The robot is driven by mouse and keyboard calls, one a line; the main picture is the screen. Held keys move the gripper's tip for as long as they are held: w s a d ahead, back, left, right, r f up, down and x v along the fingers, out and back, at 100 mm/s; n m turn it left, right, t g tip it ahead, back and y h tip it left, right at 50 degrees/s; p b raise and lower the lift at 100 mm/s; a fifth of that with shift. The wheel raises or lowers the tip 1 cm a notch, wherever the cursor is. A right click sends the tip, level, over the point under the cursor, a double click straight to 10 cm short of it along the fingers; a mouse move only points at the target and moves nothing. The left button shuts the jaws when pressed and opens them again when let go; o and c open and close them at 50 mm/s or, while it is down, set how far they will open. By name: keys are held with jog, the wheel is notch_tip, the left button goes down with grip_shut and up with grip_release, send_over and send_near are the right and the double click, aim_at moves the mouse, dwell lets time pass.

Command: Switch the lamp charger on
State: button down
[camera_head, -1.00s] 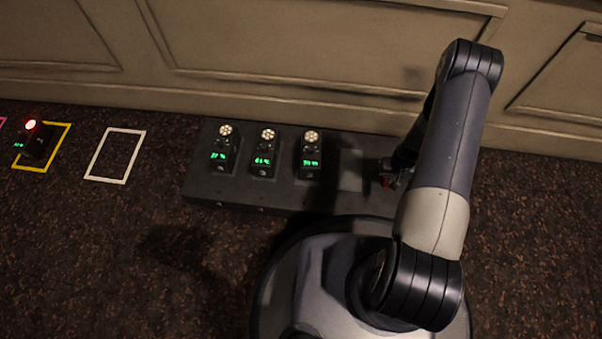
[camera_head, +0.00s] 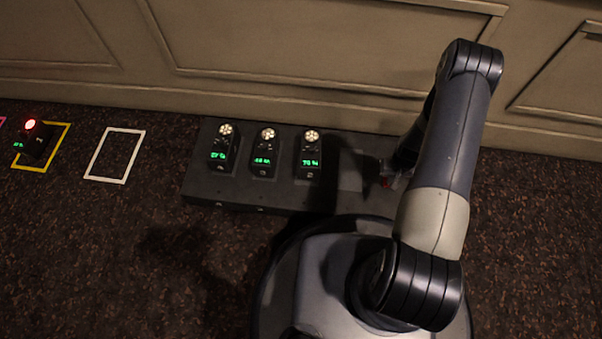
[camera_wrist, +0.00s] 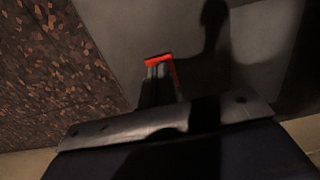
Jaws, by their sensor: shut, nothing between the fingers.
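The lamp charger (camera_head: 285,197) is a long dark grey box on the carpet against the panelled wall. Three small lamps (camera_head: 221,146) (camera_head: 265,150) (camera_head: 310,151) stand on it, with pale lit heads and green readouts. My gripper (camera_head: 388,178) is at the charger's right end, mostly hidden by my arm. In the wrist view my gripper (camera_wrist: 158,72) is shut and empty, over the grey charger top (camera_wrist: 115,30). A red edge (camera_wrist: 158,60), seemingly the charger's switch, shows right at the fingertips. The fingers cover most of it, so its position and any contact cannot be told.
Another lamp (camera_head: 37,143) with a red light sits at the yellow floor outline (camera_head: 63,137). An empty white outline (camera_head: 115,155) lies between it and the charger. The wall (camera_head: 290,60) runs close behind the charger. Carpet in front at left is clear.

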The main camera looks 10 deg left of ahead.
jog(key=shift+f+b, duration=0.65)
jog(key=shift+f, duration=0.1)
dwell(0.3)
jog(key=shift+r+p, duration=2.05)
jog(key=shift+r, duration=1.5)
jog(key=shift+f, duration=0.1)
notch_tip(320, 180, down, 7)
jog(key=b, duration=0.4)
jog(key=shift+r, duration=0.2)
